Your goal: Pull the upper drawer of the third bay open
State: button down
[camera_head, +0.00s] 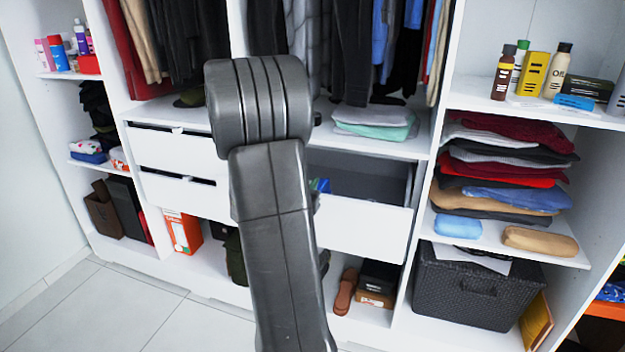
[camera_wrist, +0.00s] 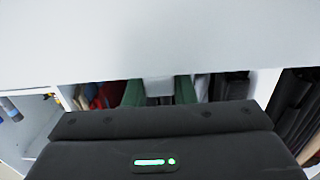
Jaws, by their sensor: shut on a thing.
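The third bay's drawer (camera_head: 362,228) stands pulled out in the head view, right of my arm. Its white front is forward of the bay, and the dark inside shows with a blue and green item (camera_head: 320,185) at its left. My gripper (camera_wrist: 159,88) shows in the wrist view as two green fingers with a pale piece between them. It is shut on this piece, which looks like part of the drawer front or its handle. A broad white panel (camera_wrist: 160,40) fills the top of that view. In the head view my arm hides the gripper and the drawer's left part.
Two drawers (camera_head: 178,150) in the bay to the left look nearly shut. Folded clothes (camera_head: 375,122) lie above the open drawer; shoes and a box (camera_head: 375,285) are below it. A black basket (camera_head: 470,290) stands at the right. The tiled floor (camera_head: 120,310) in front is clear.

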jog(key=v, duration=0.9)
jog(key=shift+b, duration=0.35)
jog(key=c, duration=1.2)
grip_release()
jog(key=v, duration=1.4)
jog(key=shift+w+r, duration=0.1)
jog(key=x, duration=1.3)
jog(key=shift+w, duration=0.35)
